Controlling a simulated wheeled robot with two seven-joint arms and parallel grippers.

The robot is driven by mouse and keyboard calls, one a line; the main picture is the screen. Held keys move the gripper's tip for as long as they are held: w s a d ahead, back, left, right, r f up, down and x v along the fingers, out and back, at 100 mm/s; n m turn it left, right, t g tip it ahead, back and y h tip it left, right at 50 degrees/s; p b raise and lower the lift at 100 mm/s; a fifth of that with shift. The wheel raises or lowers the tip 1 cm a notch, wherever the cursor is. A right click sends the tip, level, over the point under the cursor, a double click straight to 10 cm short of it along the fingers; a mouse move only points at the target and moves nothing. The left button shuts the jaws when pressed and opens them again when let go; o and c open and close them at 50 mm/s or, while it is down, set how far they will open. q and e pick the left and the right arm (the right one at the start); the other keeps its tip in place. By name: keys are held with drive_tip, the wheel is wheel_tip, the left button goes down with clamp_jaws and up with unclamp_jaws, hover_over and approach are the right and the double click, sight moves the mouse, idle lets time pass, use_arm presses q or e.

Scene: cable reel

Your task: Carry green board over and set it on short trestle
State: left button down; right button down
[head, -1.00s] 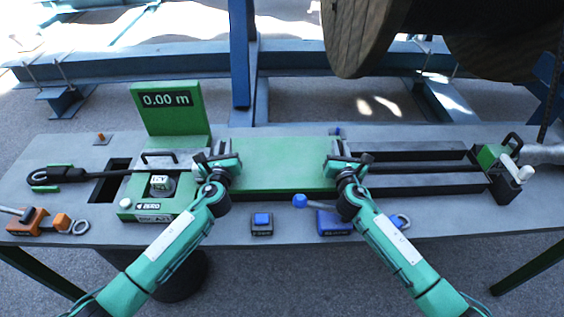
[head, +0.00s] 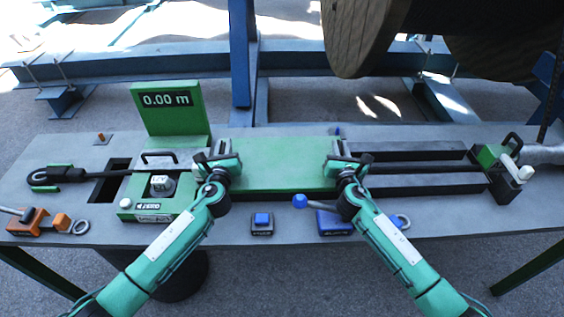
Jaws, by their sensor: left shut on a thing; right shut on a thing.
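The green board (head: 282,165) lies flat between my two grippers, over the middle of the grey bench. My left gripper (head: 222,164) is shut on the board's left end. My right gripper (head: 340,163) is shut on its right end. Whether the board touches the bench or is held just above it I cannot tell. I cannot make out a short trestle in this view.
The grey bench (head: 285,226) carries a green meter with a 0.00 m display (head: 167,99) left of the board. A blue button box (head: 262,223) and a blue-handled lever (head: 300,201) sit in front. A wooden reel (head: 365,35) hangs behind, near a blue post (head: 241,55).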

use_arm(q)
drive_tip(key=shift+r, duration=0.2)
use_arm(e)
drive_tip(key=shift+w+r, duration=0.1)
drive_tip(key=shift+r, duration=0.1)
